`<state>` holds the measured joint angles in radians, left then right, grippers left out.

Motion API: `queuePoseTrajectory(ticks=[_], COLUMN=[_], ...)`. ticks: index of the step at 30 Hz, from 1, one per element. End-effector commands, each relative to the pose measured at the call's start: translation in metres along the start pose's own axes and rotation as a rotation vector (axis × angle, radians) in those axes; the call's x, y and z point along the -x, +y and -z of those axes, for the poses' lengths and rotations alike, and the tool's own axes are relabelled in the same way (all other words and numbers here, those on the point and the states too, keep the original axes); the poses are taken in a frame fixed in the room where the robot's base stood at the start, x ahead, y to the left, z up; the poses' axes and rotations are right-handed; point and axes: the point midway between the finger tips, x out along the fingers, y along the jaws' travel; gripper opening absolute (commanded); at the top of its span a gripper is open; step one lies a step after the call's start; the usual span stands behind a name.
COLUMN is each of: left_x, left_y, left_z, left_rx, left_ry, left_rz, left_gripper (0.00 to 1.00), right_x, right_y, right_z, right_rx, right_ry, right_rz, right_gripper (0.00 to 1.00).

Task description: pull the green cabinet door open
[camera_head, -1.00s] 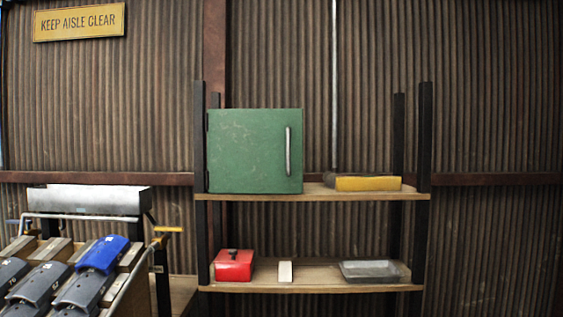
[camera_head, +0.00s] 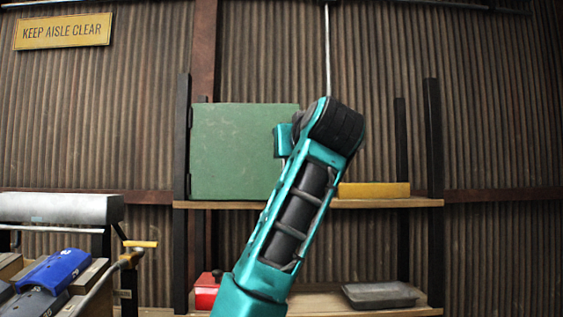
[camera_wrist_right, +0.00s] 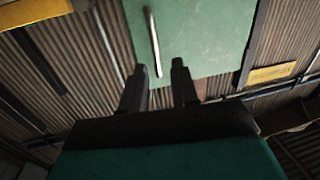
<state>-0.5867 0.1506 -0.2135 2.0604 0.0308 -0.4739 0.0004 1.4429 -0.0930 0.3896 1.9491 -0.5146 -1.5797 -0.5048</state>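The green cabinet (camera_head: 235,150) stands on the upper shelf, and its door looks shut. In the head view my right arm covers the door's right side and hides the handle. In the right wrist view the green door (camera_wrist_right: 205,35) fills the top middle, with the pale bar handle (camera_wrist_right: 154,42) on it. My right gripper (camera_wrist_right: 160,66) is open, its two dark fingers apart and empty. The handle lies ahead of the fingers, nearer the left finger's line, and does not appear to be between them. My left gripper is not in view.
A yellow object (camera_head: 375,190) lies on the upper shelf (camera_head: 400,203) right of the cabinet. A red box (camera_head: 206,290) and a grey tray (camera_head: 380,295) are on the lower shelf. A rack with a blue part (camera_head: 55,270) stands at the left.

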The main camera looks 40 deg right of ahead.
Motion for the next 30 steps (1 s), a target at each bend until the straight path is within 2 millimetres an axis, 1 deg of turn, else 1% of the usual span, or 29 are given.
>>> queuePoseTrajectory(ticks=[1, 4, 8, 11, 21, 24, 27, 30], left_x=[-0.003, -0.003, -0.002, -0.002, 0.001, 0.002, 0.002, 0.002], left_y=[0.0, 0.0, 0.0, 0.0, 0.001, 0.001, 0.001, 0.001], left_z=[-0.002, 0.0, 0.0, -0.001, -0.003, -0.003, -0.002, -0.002], left_rx=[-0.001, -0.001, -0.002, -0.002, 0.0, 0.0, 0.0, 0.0], left_ry=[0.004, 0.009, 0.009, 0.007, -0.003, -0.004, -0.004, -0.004], left_rz=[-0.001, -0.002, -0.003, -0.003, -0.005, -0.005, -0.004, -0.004], left_gripper=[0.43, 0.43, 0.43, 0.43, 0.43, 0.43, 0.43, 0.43], right_x=[0.007, 0.015, 0.011, -0.003, -0.072, -0.088, -0.1, -0.107], right_y=[0.005, 0.011, 0.013, 0.013, 0.012, 0.011, 0.011, 0.011], right_z=[0.005, 0.012, 0.015, 0.015, 0.016, 0.016, 0.016, 0.016], right_rx=[-0.02, -0.04, -0.046, -0.045, -0.045, -0.045, -0.045, -0.045], right_ry=[0.007, 0.008, 0.006, 0.004, 0.005, 0.005, 0.007, 0.008], right_rz=[0.006, 0.013, 0.016, 0.017, 0.016, 0.017, 0.015, 0.015], right_gripper=[0.29, 0.29, 0.29, 0.29, 0.29, 0.29, 0.29, 0.29])
